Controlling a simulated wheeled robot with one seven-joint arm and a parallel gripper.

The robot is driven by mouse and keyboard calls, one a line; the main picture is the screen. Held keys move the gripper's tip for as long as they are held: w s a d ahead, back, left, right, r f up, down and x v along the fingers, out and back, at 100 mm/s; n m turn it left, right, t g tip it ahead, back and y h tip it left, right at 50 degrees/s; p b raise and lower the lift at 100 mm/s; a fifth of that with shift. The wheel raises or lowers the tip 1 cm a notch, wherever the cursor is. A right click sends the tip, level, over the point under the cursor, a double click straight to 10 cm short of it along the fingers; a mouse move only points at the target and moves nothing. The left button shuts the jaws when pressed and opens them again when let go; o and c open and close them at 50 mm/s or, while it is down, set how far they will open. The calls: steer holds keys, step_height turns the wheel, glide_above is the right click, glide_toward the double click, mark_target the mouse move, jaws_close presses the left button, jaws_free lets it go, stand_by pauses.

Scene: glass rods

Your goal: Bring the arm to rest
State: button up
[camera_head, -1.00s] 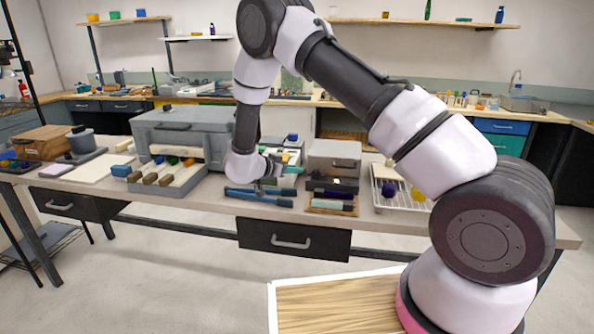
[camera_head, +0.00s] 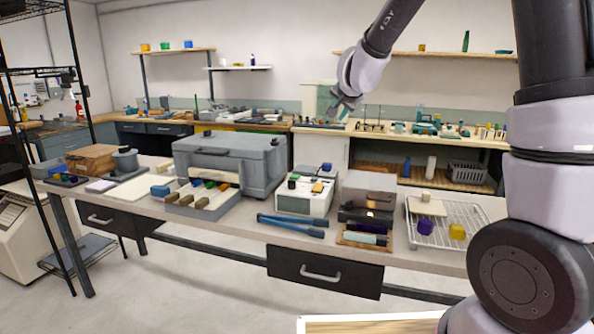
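My gripper (camera_head: 341,106) is raised in the upper middle of the head view, at the end of my arm. It appears above the bench and overlaps the background shelves and back counter. Its fingers are small and dark, and I cannot tell whether they are open or shut. I see nothing clearly held in it. Two long blue rod-like pieces (camera_head: 291,226) lie on the front part of the bench, apart from my gripper.
The bench (camera_head: 228,228) holds a grey case (camera_head: 232,160), a white box with knobs (camera_head: 304,196), a grey box (camera_head: 368,193) and a wire rack (camera_head: 470,218) with small blocks. A back counter and wall shelves stand behind. The air around my gripper looks clear.

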steer(key=s+d+r+n+y, duration=0.1)
steer(key=s+d+r+y, duration=0.1)
steer(key=s+r, duration=0.45)
steer(key=s+d+n+g, duration=0.1)
steer(key=s+d, duration=0.2)
steer(key=s, duration=0.6)
steer(key=s+d+n+g, duration=0.1)
steer(key=s+d+g, duration=0.1)
steer(key=s, duration=0.7)
steer(key=s+d+g+h, duration=0.1)
steer(key=s+d, duration=0.4)
steer(key=s, duration=0.5)
steer(key=shift+f+n, duration=0.4)
steer(key=shift+f, duration=0.05)
